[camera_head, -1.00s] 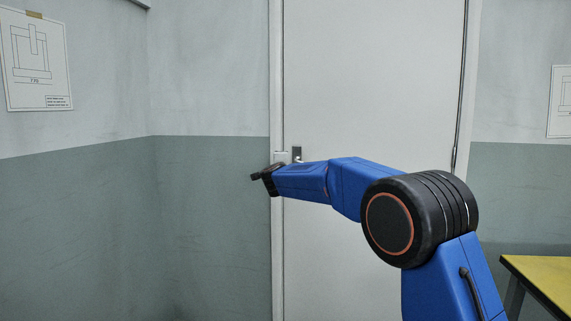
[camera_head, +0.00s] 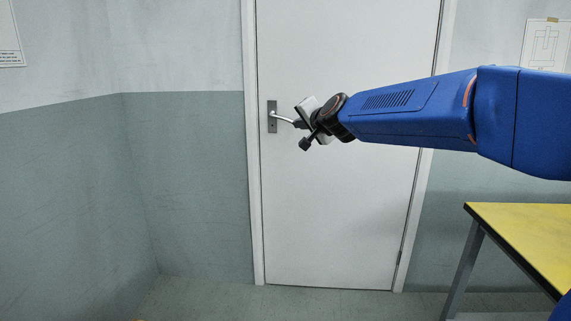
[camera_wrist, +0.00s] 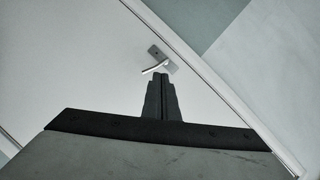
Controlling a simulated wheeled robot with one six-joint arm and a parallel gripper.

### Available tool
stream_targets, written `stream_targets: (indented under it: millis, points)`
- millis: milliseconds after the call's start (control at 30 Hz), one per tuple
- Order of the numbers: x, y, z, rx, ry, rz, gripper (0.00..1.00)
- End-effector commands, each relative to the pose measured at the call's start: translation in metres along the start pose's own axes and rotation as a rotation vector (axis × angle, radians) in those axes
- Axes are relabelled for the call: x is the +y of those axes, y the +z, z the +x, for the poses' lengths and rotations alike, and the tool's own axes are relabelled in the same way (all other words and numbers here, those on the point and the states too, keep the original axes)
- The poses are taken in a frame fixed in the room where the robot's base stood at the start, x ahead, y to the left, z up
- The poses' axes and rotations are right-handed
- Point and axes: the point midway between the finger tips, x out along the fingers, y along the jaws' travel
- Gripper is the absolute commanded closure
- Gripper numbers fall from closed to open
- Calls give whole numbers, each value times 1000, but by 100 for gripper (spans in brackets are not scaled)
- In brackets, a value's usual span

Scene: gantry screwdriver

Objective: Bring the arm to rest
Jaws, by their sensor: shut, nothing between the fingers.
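My gripper (camera_head: 297,124) is at the end of my blue arm, which reaches in from the right of the head view. Its fingers point left toward the door handle (camera_head: 272,117). In the wrist view the two dark fingers (camera_wrist: 161,79) lie together with nothing between them. The silver handle (camera_wrist: 154,67) shows just beyond their tips there. I cannot tell from these views how much gap there is, but the fingers are not around the lever.
The white door (camera_head: 340,220) looks shut in its frame. A yellow-topped table (camera_head: 525,225) stands at the lower right, below my arm. Grey-green walls (camera_head: 190,180) meet in a corner on the left. The floor in front of the door is clear.

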Motion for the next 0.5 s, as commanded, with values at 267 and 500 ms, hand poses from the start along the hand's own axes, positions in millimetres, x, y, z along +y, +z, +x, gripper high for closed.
stream_targets:
  millis: [267,500]
  points:
    - [71,22,-107,-144,116,-210,100]
    - [148,55,-200,-278,245,-375,100]
